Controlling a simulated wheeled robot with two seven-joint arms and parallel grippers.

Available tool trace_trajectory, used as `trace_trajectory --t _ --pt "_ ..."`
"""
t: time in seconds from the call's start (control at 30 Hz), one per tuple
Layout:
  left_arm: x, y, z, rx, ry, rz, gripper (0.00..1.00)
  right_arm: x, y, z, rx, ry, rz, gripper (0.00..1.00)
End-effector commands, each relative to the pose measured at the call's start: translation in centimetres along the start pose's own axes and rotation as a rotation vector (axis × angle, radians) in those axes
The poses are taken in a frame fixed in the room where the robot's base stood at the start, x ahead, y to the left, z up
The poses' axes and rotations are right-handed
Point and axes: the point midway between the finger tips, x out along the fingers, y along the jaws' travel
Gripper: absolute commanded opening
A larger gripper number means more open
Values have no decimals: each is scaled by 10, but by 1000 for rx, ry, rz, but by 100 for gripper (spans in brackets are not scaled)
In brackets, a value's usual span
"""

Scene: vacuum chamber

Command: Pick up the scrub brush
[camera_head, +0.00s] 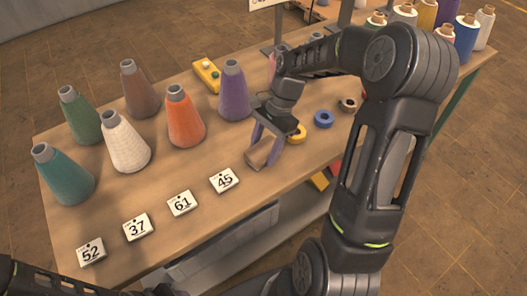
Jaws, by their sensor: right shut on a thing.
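The scrub brush (258,157) shows as a small brown block near the middle of the table's front part. My right gripper (265,151) reaches down over it from the right, with its fingers on either side, shut on it. The fingers cover part of the brush, and its bristles cannot be made out. I cannot tell whether it touches the table. Part of my left arm shows at the lower left, but its gripper is not in view.
Several thread cones, such as the orange cone (184,118) and purple cone (234,92), stand left of and behind the gripper. Number cards, including card 45 (224,180), lie along the front edge. A yellow ring (298,134) and blue ring (323,119) lie to the right.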

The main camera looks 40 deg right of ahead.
Motion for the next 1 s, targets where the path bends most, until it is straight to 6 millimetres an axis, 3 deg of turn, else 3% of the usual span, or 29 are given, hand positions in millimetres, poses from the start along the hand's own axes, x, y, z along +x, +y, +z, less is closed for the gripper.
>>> trace_trajectory --t 0.1,0.47,1.0 --pt "0 0 0 0 0 0 32 0 0 0 0 0 0 8" --pt "0 0 0 0 0 0 32 -8 -1 3 -1 1 -2 8" --pt "2 -1 0 0 0 0 32 -91 -1 38 -2 1 -3 8"
